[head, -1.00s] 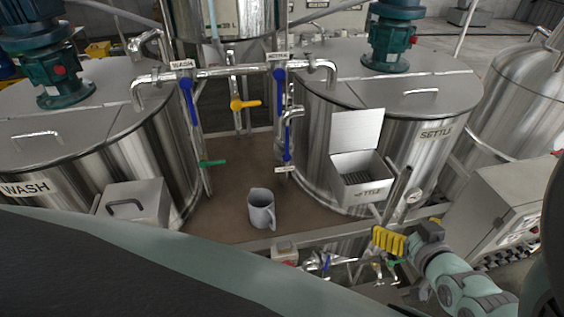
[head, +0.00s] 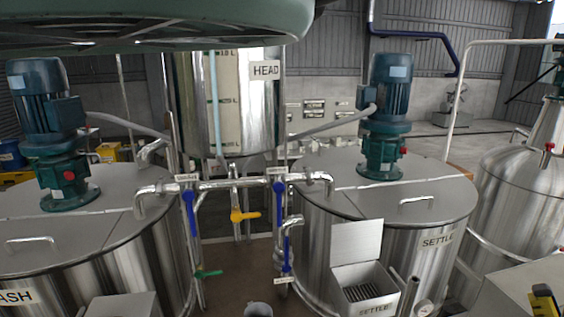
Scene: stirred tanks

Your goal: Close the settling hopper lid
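The settling hopper (head: 345,283) is a square metal box on the front of the settling tank (head: 405,255), low in the head view. Its lid (head: 356,242) is a flat, pale metal plate raised at the back edge, so the hopper is open. A dark slotted grate (head: 362,292) shows inside. The front wall carries a partly cut-off SETTLE label. My gripper's fingers do not show. A large teal part of my arm crosses the top left. A black and yellow part at the lower right edge is cut off, and I cannot tell what it is.
Pipes with blue-handled valves (head: 190,212) and a yellow handle (head: 243,215) run between the settling tank and the wash tank (head: 80,255). A teal motor (head: 388,120) stands on the settling tank. A grey jug (head: 258,309) is cut off at the bottom. A closed metal box (head: 122,305) stands lower left.

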